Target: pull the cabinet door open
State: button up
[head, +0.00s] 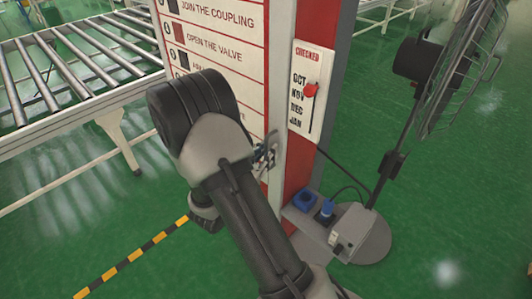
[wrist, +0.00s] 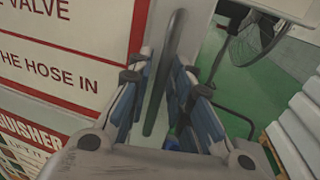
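The cabinet door (head: 232,62) is a white panel with red-bordered instruction lines, and it looks closed. It also fills the left of the wrist view (wrist: 62,48). A dark upright bar handle (wrist: 173,45) stands near the door's right edge in the wrist view. My gripper (wrist: 162,72) has its blue-padded fingers apart, one on each side of the handle. Whether either pad touches the bar is hard to tell. In the head view my gripper (head: 267,153) is at the door's right edge, partly hidden behind my wrist.
A red-and-white post with a "CHECKED" month card (head: 310,92) stands right of the door. A fan (head: 462,70) on a round base (head: 368,240) is further right, beside blue sockets (head: 306,200). A roller conveyor (head: 75,60) stands left. Green floor (head: 120,225) is open in front.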

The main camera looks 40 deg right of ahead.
grip_shut()
dwell(0.3)
jog(key=shift+a, duration=0.15)
